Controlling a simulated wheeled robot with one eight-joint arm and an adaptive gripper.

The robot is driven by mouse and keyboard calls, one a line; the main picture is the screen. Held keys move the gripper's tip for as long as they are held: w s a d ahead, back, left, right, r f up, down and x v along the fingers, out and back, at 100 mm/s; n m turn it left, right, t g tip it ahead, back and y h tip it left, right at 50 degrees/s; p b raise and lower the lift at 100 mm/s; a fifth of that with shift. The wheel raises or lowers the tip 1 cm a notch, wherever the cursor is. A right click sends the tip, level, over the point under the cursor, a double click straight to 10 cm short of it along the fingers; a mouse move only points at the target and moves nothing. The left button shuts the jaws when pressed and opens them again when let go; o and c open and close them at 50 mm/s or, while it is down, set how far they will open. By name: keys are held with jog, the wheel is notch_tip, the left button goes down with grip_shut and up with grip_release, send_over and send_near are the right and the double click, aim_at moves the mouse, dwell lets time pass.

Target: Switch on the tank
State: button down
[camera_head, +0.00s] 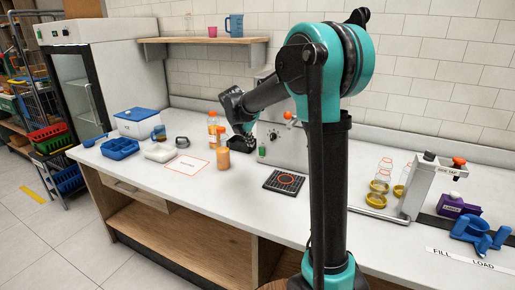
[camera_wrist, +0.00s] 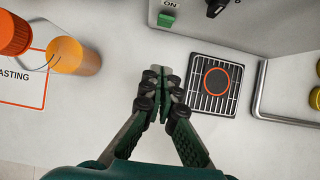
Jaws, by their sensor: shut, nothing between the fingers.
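The tank is a grey metal box (camera_head: 283,143) at the back of the counter, partly hidden behind my arm in the head view. Its front carries a green switch (camera_wrist: 166,20) under an "ON" label and a black knob (camera_wrist: 216,8) to the right. The green switch also shows in the head view (camera_head: 262,151). My gripper (camera_wrist: 162,80) is shut and empty. In the wrist view its fingertips lie below the green switch in the picture, apart from it. In the head view my gripper (camera_head: 243,137) is left of the tank's front, partly hidden by its own wrist.
A black drip grate (camera_wrist: 213,85) with an orange ring lies right of my gripper. An orange-filled container (camera_wrist: 75,56) and an orange-capped bottle (camera_wrist: 14,33) stand to the left. A metal-framed tray (camera_head: 379,212) with flasks is farther right. Bare counter lies around the gripper.

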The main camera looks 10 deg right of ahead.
aim_at(261, 148)
jog(key=x, duration=0.9)
jog(key=shift+w+d+f, duration=0.1)
jog(key=shift+w+f, duration=0.1)
jog(key=shift+f, duration=0.15)
jog(key=shift+w+d+r, duration=0.25)
jog(key=shift+w+d, duration=0.25)
jog(key=shift+w, duration=0.3)
jog(key=shift+w+d+r, duration=0.3)
jog(key=shift+w+d, duration=0.25)
jog(key=shift+w, duration=0.25)
jog(key=shift+w+d+r, duration=0.2)
jog(key=shift+w+d, duration=0.1)
jog(key=shift+w, duration=0.05)
jog(key=shift+r, duration=0.15)
jog(key=shift+r, duration=0.65)
jog(key=shift+a, duration=0.1)
